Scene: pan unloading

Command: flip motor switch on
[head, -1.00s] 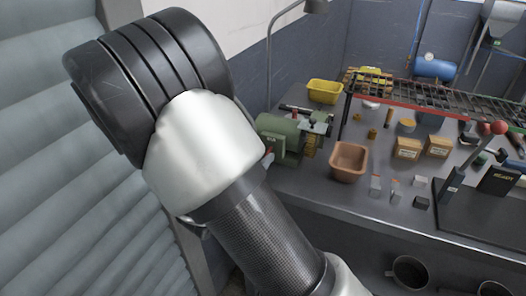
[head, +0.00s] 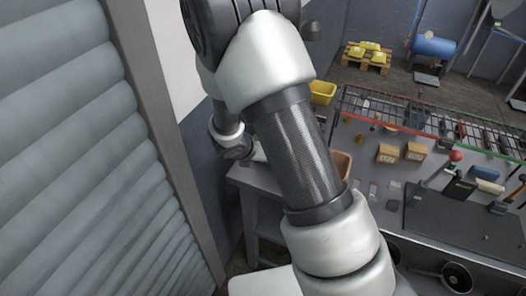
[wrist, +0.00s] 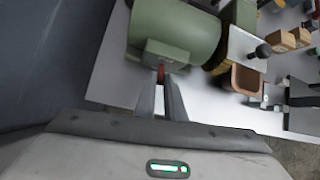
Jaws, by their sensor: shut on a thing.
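The green motor (wrist: 178,30) shows at the top of the wrist view, with a grey-green switch box (wrist: 165,53) on its near side. A small red switch (wrist: 161,72) sticks out of this box. My gripper (wrist: 161,82) is at the switch, its two narrow fingers shut on the red switch with one finger on each side. How far the switch is tipped is too small to tell. In the head view my arm hides the motor and the switch.
A brown bin (wrist: 246,78) stands right of the motor on the grey bench (wrist: 112,80). In the head view, a yellow bin (head: 323,90), wooden blocks (head: 388,153) and a red-knobbed lever (head: 455,156) lie beyond my arm. A ribbed shutter (head: 70,150) stands close at left.

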